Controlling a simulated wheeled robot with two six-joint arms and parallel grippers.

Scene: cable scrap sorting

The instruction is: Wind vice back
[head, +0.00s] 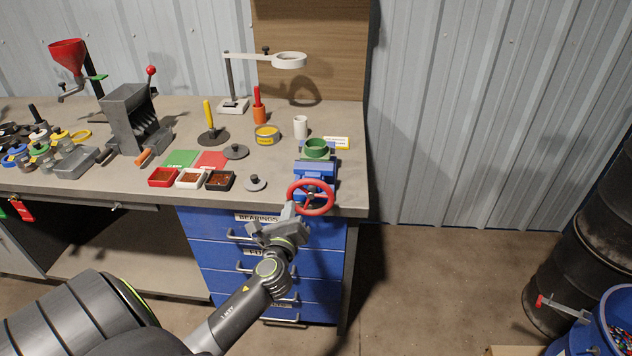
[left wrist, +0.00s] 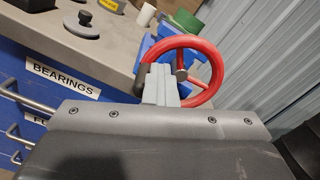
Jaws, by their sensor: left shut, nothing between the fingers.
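The blue vice (head: 316,168) is at the right front corner of the bench, with a green round piece (head: 316,147) at its top. Its red handwheel (head: 330,199) faces out over the front edge, and it shows large in the left wrist view (left wrist: 214,66). My left gripper (head: 290,209) is shut and empty, with its fingertips at the left side of the wheel. In the left wrist view the grey fingers (left wrist: 160,84) overlap the wheel's left rim, beside a dark part there. I cannot tell whether they touch it. My right gripper is not in view.
Blue drawers (head: 215,224) with protruding handles lie below. Open floor lies right of the bench, before a dark barrel (head: 590,230).

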